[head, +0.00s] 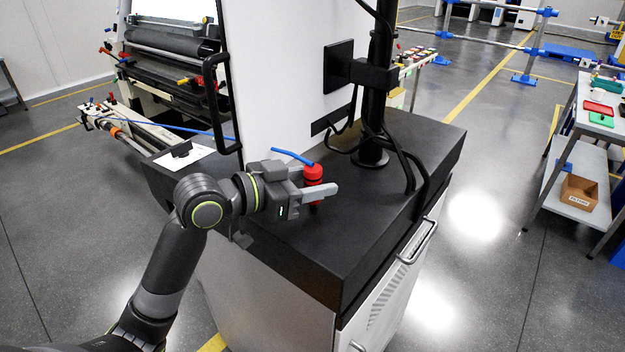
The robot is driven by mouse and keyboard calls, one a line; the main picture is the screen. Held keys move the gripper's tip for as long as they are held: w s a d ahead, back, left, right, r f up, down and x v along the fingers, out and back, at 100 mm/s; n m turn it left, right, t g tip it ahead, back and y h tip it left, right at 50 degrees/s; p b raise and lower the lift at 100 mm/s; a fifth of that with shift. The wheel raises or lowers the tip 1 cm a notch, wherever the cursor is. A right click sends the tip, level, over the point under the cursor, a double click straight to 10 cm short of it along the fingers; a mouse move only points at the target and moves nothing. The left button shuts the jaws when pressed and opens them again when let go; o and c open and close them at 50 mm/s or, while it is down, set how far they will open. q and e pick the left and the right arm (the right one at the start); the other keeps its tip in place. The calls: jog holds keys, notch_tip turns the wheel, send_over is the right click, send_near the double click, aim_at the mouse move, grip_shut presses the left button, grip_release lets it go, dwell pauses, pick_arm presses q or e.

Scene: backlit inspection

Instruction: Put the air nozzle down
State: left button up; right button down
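The air nozzle (313,173) is a small red, upright body with a blue piece reaching out to the left from its top. My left gripper (318,188) has its grey fingers around the red body, one finger crossing in front of it, and looks shut on it. The nozzle is over the black top (278,232) of a cabinet. I cannot tell whether its lower end touches that top. My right gripper is not in view.
A black post (379,90) with cables and a white panel (275,70) rise behind the nozzle. A white card (186,160) with a black item lies at the top's left corner. The black top is bare in front of the gripper and to its right.

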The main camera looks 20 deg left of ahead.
aim_at(305, 181)
pick_arm(q)
jog(key=shift+r, duration=0.15)
jog(key=shift+b+v, duration=0.4)
jog(key=shift+v, duration=2.65)
jog(key=v, duration=0.5)
jog(key=shift+s+a+r, duration=0.15)
jog(key=shift+s+a, duration=0.1)
jog(key=shift+s, duration=0.05)
